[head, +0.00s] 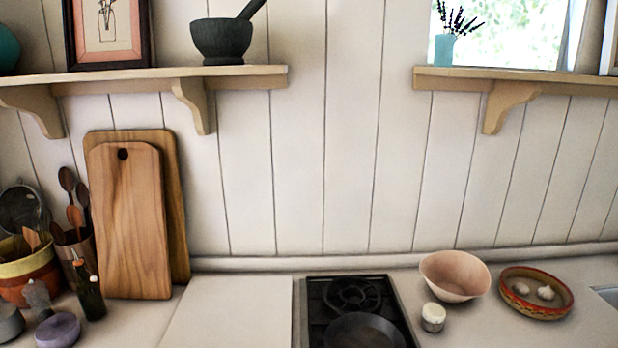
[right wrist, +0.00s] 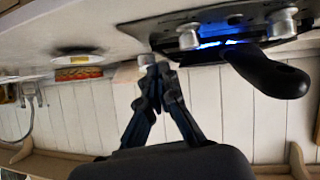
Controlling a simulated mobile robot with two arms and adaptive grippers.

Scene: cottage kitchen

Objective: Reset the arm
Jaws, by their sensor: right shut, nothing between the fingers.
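My right gripper (right wrist: 158,72) shows in the right wrist view, with its two dark fingers meeting at the tips. It is shut and empty. The wrist picture is upside down, with the counter at the top and the panelled wall below. A black pan handle (right wrist: 268,75) lies to the right of the fingers, apart from them in the picture. Neither gripper nor arm shows in the head view. My left gripper is not in view.
A black stove (head: 402,300) with a pan (head: 364,332) sits at the front centre. Right of it are a pink bowl (head: 455,276), a small white jar (head: 433,317) and a red-rimmed dish (head: 513,302) with garlic. Cutting boards (head: 130,220) lean at left. Two shelves (head: 240,74) jut from the wall.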

